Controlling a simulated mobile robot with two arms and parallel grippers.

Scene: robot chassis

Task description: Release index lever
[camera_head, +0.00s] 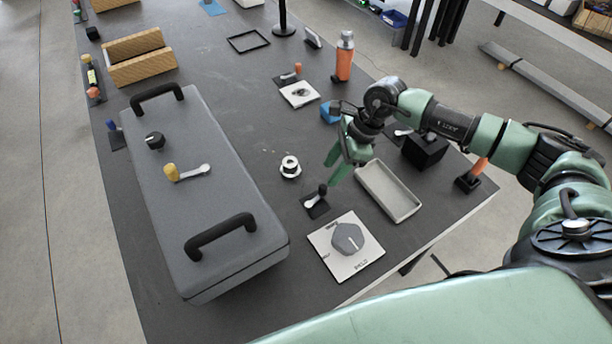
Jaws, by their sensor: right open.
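Several small levers are in view, and I cannot tell by label which is the index lever. One with a dark knob and a pale arm (315,200) sits on a small black base on the table. One with a yellow knob and a pale arm (187,173) is on top of the grey chassis box (210,150). My right gripper (333,172) is open and empty, fingers pointing down, a little above the dark-knobbed lever in the picture and apart from it. My left gripper is out of view.
A white plate with a grey dial (347,238) lies in front. A grey tray (388,192) is right of the gripper. A round white-and-black part (290,167) lies left of it. An orange bottle (344,57) stands behind. The chassis has two black handles.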

